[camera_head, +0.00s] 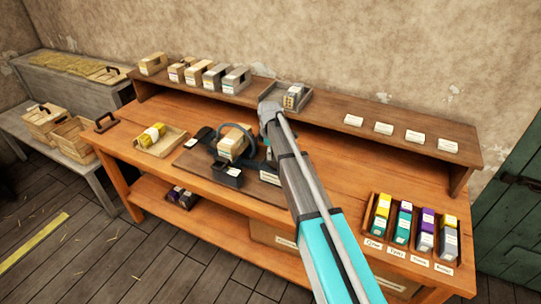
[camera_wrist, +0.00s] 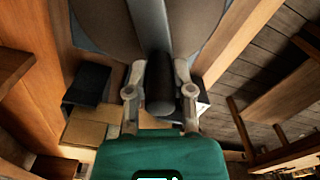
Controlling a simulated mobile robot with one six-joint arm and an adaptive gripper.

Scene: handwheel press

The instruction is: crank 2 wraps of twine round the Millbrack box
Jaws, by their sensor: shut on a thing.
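A tan box (camera_head: 233,143) sits in the dark press in the middle of the bench (camera_head: 310,168). I cannot read its label, so I cannot tell if it is the Millbrack box. In the wrist view, my gripper (camera_wrist: 160,88) is shut on a dark cylindrical crank handle (camera_wrist: 160,70), with one finger on each side. A large grey wheel (camera_wrist: 105,25) fills the top of that view behind the handle. Tan box shapes (camera_wrist: 88,130) show at its lower left. In the head view my arm hides the gripper and handle. I cannot make out any wraps of twine.
A tray with yellow items (camera_head: 160,140) stands left of the press. A rack of coloured packets (camera_head: 412,225) is at the bench's right end. The back shelf (camera_head: 330,124) holds several boxes, a grey tray (camera_head: 285,94) and white cards. Wooden crates (camera_head: 75,135) stand at far left.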

